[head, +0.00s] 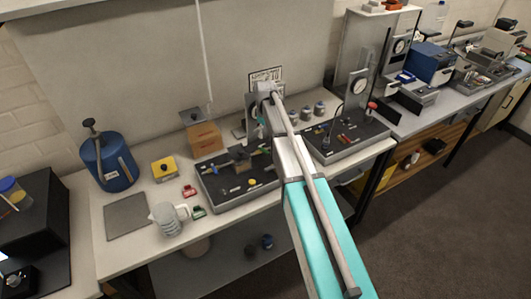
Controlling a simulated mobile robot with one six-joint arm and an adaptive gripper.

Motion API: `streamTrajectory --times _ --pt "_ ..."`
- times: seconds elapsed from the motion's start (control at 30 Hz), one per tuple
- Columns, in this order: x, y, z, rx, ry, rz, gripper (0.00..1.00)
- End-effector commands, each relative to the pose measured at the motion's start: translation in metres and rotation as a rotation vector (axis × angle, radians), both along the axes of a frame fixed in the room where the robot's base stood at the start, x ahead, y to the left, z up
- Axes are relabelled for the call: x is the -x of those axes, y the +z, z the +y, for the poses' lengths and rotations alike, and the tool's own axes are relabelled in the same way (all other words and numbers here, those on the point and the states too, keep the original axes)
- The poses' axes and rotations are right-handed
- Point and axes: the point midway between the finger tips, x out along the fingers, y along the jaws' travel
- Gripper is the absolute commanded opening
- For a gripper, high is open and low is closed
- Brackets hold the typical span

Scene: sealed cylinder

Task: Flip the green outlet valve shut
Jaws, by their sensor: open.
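A dark board (213,196) on the bench carries a small brass-coloured assembly (240,156). A small green part (262,149) shows at its right end, close to my arm; it may be the green outlet valve. It is too small to tell how its handle lies. My gripper (257,112) is open, behind and above the board's right end, near the back wall. My arm hides part of it and the board's right edge. I see nothing held in it.
A blue canister (108,162), a yellow box (165,169), a grey jug (168,219) and small red (189,191) and green (198,212) pieces stand left of the board. A grey mat (127,216) is bare.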

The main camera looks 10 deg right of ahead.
Motion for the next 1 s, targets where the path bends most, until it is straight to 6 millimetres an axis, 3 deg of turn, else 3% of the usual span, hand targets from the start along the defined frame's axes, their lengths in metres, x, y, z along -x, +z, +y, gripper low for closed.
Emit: streamTrajectory --times 1.0 --pt "0.0 -0.081 0.001 0.0 0.001 0.0 0.56"
